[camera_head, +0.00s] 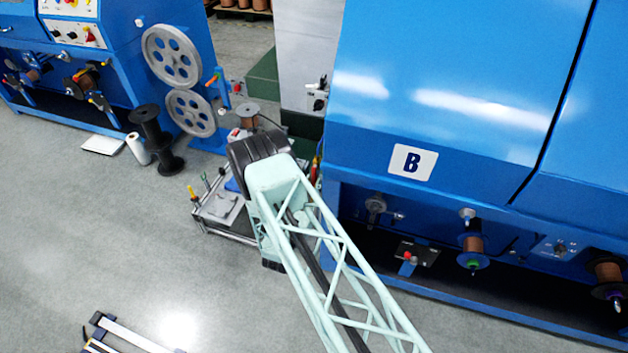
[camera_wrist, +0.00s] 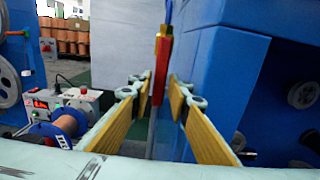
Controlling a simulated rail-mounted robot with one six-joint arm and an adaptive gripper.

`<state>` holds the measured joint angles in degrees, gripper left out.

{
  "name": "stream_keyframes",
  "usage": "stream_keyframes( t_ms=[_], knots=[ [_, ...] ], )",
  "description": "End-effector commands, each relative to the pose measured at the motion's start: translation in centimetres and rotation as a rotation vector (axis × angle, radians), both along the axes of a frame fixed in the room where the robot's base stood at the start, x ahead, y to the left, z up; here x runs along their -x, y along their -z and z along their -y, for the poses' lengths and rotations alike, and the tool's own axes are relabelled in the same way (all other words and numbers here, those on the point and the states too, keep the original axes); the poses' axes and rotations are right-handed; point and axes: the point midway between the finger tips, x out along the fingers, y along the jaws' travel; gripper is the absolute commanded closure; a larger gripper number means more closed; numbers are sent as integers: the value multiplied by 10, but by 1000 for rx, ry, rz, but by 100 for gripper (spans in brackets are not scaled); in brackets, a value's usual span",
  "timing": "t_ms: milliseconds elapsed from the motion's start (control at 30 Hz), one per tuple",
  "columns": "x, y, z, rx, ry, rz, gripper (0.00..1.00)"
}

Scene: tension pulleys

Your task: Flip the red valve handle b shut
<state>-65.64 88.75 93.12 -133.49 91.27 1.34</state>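A red valve handle (camera_wrist: 158,88) with a brass-coloured fitting stands near upright in the middle of the wrist view, on a thin grey pipe. No letter shows on it, so I cannot tell its label. My gripper (camera_wrist: 159,82) is open, with its yellow-padded fingers to the left and right of the handle. The handle shows in the gap near the fingertips; I cannot tell whether it is between them or just beyond. No contact shows. In the head view my arm hides the fingers, and a small red and yellow part (camera_head: 315,168) shows beside the blue machine.
A large blue machine (camera_head: 440,90) marked B stands close on the right. A low cart (camera_head: 222,212) with tools is left of my arm. Grey pulley wheels (camera_head: 172,56) and a black spool (camera_head: 152,135) stand further left. The floor at lower left is mostly clear.

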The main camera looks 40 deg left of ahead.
Motion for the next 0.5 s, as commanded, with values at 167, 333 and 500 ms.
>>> stream_keyframes(
  t_ms=[167,333,500],
  knots=[
    [-16,0,-5,-2,2,0,83],
    [-23,0,-8,0,0,0,83],
    [-24,0,-8,0,0,0,83]
  ],
)
